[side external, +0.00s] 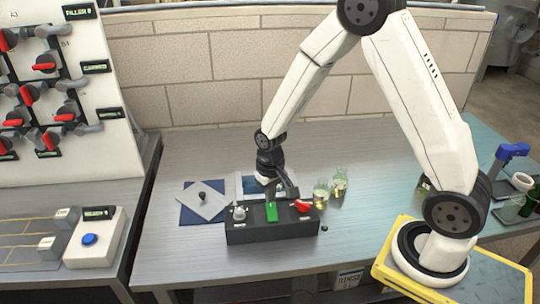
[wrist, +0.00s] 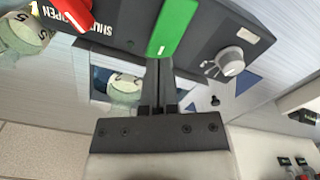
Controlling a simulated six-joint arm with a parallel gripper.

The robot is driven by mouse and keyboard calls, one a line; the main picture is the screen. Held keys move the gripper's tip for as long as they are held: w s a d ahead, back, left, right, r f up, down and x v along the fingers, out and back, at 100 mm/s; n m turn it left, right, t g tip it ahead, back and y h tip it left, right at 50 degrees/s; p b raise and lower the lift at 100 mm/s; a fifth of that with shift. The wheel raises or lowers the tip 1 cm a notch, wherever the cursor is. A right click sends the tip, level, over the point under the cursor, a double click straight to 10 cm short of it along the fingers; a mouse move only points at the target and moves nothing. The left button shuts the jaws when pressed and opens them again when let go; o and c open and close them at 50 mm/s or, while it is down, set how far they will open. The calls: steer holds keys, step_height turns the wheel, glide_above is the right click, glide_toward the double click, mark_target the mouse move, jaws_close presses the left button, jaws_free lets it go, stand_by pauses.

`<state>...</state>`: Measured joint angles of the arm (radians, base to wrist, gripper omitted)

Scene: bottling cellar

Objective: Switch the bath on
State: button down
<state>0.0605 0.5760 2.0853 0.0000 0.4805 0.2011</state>
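The dark control box (side external: 272,232) stands on the bench, with a green rocker switch (side external: 272,212) in its middle. In the wrist view the green switch (wrist: 174,25) has a white mark near its lower end. A grey knob (side external: 239,212) and a red handle (side external: 302,206) flank it; the handle (wrist: 72,14) is beside the words OPEN and SHUT. My gripper (wrist: 158,64) has its fingers together, nothing visible between them, tips at the switch's near end. I cannot tell whether they touch it. The bath (side external: 250,183) is partly hidden behind my gripper.
A grey lid (side external: 205,205) with a black knob lies on a blue mat left of the box. Bottles (side external: 321,194) stand to the right. A valve panel (side external: 60,90) and a blue button (side external: 89,239) are at far left. The front right bench is mostly clear.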

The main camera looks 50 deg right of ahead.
steer(key=shift+f, duration=0.95)
stand_by(0.4)
steer(key=shift+r, duration=3.05)
steer(key=shift+s+r, duration=0.15)
steer(key=s+a+r+n+t, duration=0.2)
steer(key=s+r+n, duration=0.1)
steer(key=s, duration=0.6)
steer(key=shift+s+a+r+t, duration=0.15)
steer(key=shift+s+r+t, duration=0.15)
steer(key=shift+r, duration=0.5)
